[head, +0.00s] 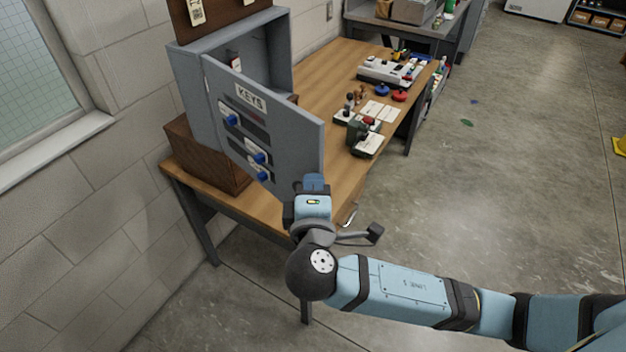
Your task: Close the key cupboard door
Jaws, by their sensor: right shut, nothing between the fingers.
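The grey key cupboard (190,92) stands at the wall end of the wooden table, on a brown wooden box. Its door (285,128), with a "KEYS" label and several blue knobs on its face, stands open and swung out toward me. The dark inside of the cupboard shows behind it. My right gripper (313,182) is shut and empty at the lower free corner of the door. It overlaps the door's edge in the picture; I cannot tell whether it touches. My left gripper is out of view.
The wooden table (312,82) carries a grey-white device (388,72), red and blue round items, pale cards (380,111) and a dark green device (366,138) right of the door. A brown box (196,152) is under the cupboard. Open concrete floor lies to the right.

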